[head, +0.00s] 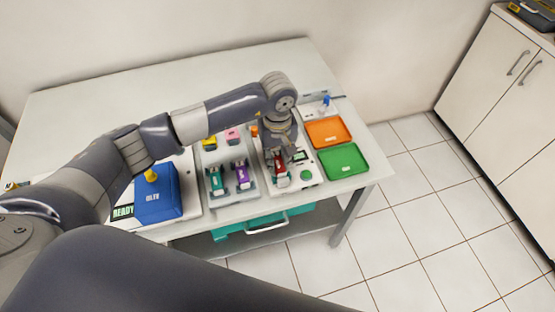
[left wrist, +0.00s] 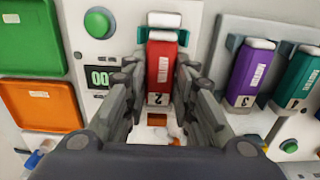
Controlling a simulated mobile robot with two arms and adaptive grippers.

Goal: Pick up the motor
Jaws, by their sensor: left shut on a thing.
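My right gripper is not in view.
An orange tray (head: 328,132) and a green tray (head: 344,160) lie at the table's right end. The station has a green button (left wrist: 98,22) and a small display (left wrist: 99,77). A blue box (head: 157,195) stands left of the rack. The table's back left is clear.

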